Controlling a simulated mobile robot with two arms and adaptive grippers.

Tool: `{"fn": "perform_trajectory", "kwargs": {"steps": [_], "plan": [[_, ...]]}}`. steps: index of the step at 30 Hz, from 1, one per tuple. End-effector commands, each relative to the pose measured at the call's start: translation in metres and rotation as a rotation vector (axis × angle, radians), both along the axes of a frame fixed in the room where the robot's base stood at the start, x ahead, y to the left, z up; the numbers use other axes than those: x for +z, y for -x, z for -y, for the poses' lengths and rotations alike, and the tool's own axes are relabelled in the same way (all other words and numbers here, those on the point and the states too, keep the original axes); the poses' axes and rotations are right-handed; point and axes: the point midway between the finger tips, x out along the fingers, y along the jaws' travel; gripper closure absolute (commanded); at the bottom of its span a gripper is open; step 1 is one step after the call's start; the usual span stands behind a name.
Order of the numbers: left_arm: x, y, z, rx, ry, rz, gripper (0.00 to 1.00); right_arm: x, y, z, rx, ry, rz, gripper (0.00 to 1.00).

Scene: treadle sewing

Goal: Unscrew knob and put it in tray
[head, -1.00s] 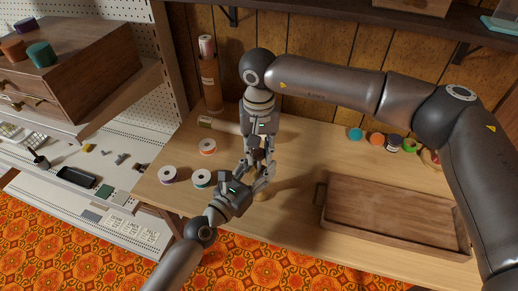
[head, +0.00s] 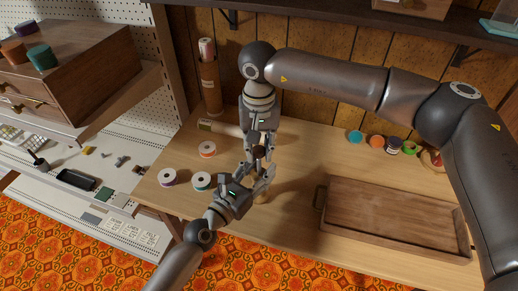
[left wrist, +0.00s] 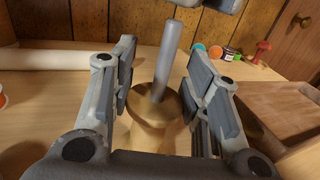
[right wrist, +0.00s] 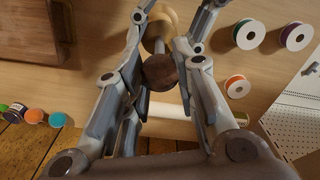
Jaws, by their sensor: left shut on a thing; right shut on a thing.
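A dark brown round knob (right wrist: 160,70) sits on a grey rod above a pale wooden stand (left wrist: 152,128); the knob also shows in the head view (head: 259,152). My right gripper (head: 259,158) reaches down from above and is shut on the knob, its fingers on either side. My left gripper (head: 265,182) comes in low from the left and is shut on the wooden stand, with the rod rising between its fingers. The stand is mostly hidden in the head view. The wooden tray (head: 390,215) lies to the right, empty.
White-rimmed spools (head: 201,181) lie left of the grippers. Several coloured spools and jars (head: 376,142) stand behind the tray. A pale roll (head: 219,127) lies at the back left, near a tall brown cylinder (head: 210,85). The table between stand and tray is clear.

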Motion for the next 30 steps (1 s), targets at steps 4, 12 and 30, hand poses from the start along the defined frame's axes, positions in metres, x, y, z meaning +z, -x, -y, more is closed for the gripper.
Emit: {"fn": "perform_trajectory", "kwargs": {"steps": [4,12,30], "plan": [[0.0,0.0,0.0,0.001,-0.001,0.001,1.0,0.003,0.0,0.0,0.0,0.0,0.0,1.0],[0.0,0.0,0.0,0.001,-0.001,0.001,1.0,0.004,0.0,0.0,0.0,0.0,0.0,1.0],[0.0,0.0,0.0,0.0,0.0,0.0,1.0,0.044,0.0,0.0,0.0,-0.001,-0.001,1.0]]}}
